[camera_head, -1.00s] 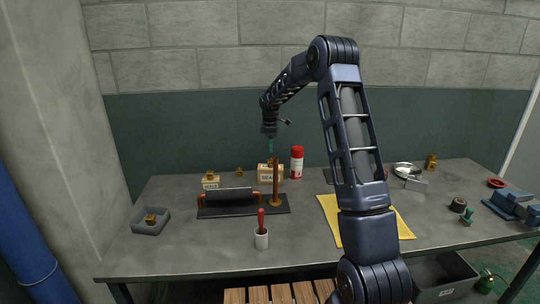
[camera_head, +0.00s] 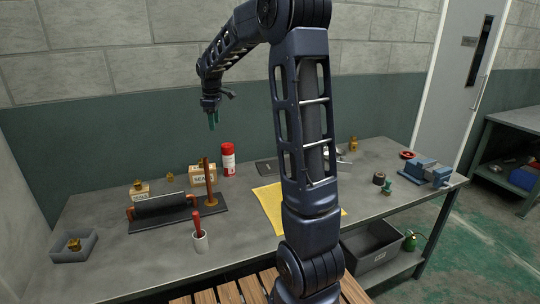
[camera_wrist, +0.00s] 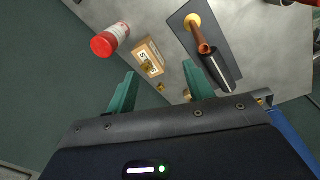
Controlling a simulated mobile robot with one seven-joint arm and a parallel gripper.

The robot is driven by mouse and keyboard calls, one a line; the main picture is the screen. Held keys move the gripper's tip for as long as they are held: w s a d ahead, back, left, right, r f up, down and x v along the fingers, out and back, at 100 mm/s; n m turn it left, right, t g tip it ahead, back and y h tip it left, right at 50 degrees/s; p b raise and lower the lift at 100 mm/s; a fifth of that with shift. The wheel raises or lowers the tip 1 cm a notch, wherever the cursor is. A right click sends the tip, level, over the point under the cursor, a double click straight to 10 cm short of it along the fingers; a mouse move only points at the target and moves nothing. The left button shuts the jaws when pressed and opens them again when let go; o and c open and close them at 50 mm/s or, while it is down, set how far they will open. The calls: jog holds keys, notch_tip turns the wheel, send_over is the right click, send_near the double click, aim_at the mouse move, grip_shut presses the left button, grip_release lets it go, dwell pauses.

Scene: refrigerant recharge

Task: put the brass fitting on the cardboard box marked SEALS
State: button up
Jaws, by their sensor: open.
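The cardboard box marked SEALS (camera_head: 205,179) stands at the back of the bench. A small brass fitting (camera_head: 198,166) sits on top of it; the fitting (camera_wrist: 147,66) also shows on the box (camera_wrist: 153,50) in the wrist view. My gripper (camera_head: 213,122) is raised in the air above the box, clear of it. Its green fingers are apart with nothing between them, as the wrist view (camera_wrist: 160,92) shows. Other brass pieces are on a second box (camera_head: 141,194), on the bench behind it (camera_head: 170,177), and in a grey tray (camera_head: 88,250).
A red-capped can (camera_head: 228,162) stands right of the SEALS box. An upright copper-coloured post (camera_head: 209,185) and a dark roller (camera_head: 160,203) stand in front. A yellow cloth (camera_head: 271,205) and a blue vise (camera_head: 428,172) lie farther right.

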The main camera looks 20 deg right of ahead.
jog(key=s+d+r+m+t, duration=0.1)
jog(key=s+d+r+m, duration=0.2)
jog(key=s, duration=0.7)
jog(key=s+d+r+m+t, duration=0.1)
jog(key=s+d+r+m, duration=0.2)
jog(key=s, duration=0.8)
jog(key=s+d+f+m, duration=0.1)
jog(key=s+f+m, duration=0.1)
jog(key=s, duration=0.6)
jog(key=s+d+f+m+t, duration=0.1)
jog(key=s+d+f+m, duration=0.1)
jog(key=s, duration=0.6)
jog(key=f+m, duration=0.1)
jog(key=m, duration=0.1)
jog(key=shift+s+f+m, duration=0.3)
jog(key=shift+s+f, duration=0.05)
jog(key=shift+d, duration=0.1)
